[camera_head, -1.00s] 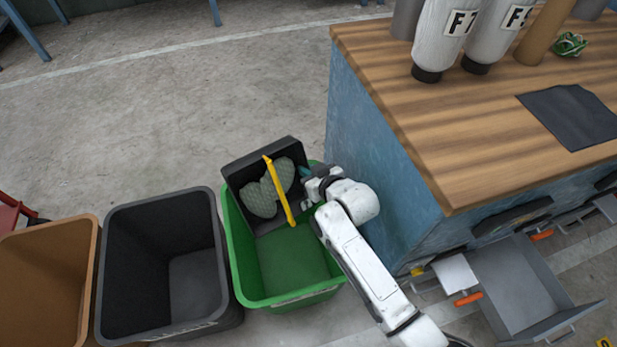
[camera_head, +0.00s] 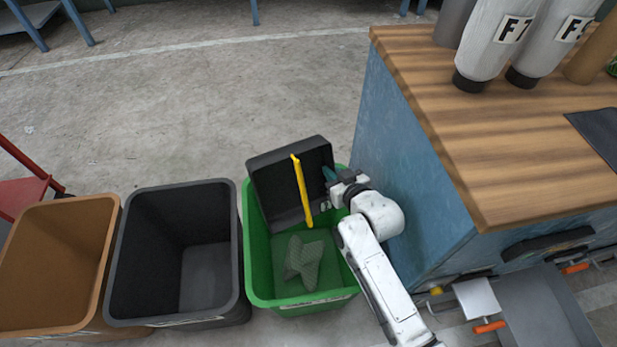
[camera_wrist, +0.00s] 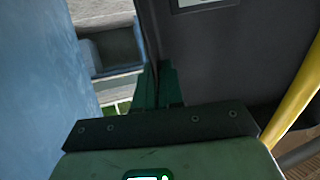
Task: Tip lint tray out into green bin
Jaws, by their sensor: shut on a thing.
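The lint tray (camera_head: 275,190) is a dark box with a yellow handle bar (camera_head: 302,190). It is steeply tilted over the back of the green bin (camera_head: 256,271), its open side facing the camera, and looks empty. A grey-green lint clump (camera_head: 303,262) lies in the green bin below it. My gripper (camera_head: 330,176) is shut on the tray's right edge. In the wrist view my gripper's green fingers (camera_wrist: 157,85) close on the tray's dark wall (camera_wrist: 225,55), with the yellow handle at the right.
A black bin (camera_head: 123,265) and a brown bin (camera_head: 110,215) stand left of the green bin. A blue cabinet (camera_head: 400,150) with a wooden top (camera_head: 450,130) stands close on the right. An open grey drawer (camera_head: 545,310) juts out at the lower right. The floor behind the bins is clear.

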